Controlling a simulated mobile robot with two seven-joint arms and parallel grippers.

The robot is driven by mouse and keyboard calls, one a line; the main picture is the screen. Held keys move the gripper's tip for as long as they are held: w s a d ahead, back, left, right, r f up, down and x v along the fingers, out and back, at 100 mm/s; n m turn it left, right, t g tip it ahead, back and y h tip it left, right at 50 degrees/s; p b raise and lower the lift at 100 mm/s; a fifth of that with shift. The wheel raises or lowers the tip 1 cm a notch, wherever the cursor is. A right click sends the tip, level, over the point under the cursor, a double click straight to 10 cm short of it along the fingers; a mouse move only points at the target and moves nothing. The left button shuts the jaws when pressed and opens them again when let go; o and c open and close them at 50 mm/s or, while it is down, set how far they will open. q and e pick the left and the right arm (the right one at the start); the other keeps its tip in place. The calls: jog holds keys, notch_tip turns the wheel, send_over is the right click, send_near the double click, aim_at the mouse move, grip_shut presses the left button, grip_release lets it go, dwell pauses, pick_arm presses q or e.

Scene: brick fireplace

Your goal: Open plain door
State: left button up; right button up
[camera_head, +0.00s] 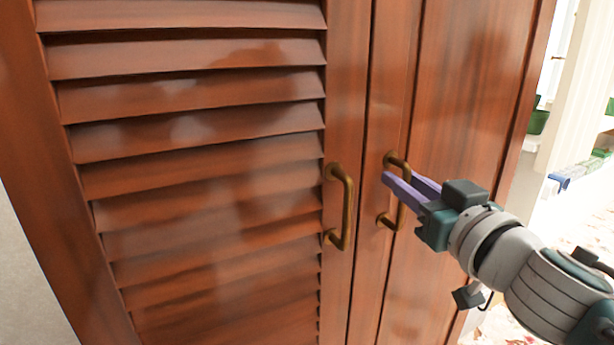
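The plain door (462,110) is the smooth reddish-brown wooden panel right of the vertical seam. It looks closed, level with the door beside it. Its brass bar handle (397,162) is upright near the door's left edge. My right gripper (400,178) comes in from the right at the handle, its two purple fingers apart. The handle's bar appears to pass between the fingers, and the nearer finger hides its middle. I cannot tell whether they touch. My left gripper is not in view.
A louvered door (200,190) with its own brass handle (346,208) stands closed on the left, close to the plain door's handle. A pale wall (25,285) shows at lower left. At the right is a bright area with a green pot (538,121) and a patterned floor (505,328).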

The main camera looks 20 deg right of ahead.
jog(key=shift+w, duration=0.1)
grip_shut()
dwell(1.4)
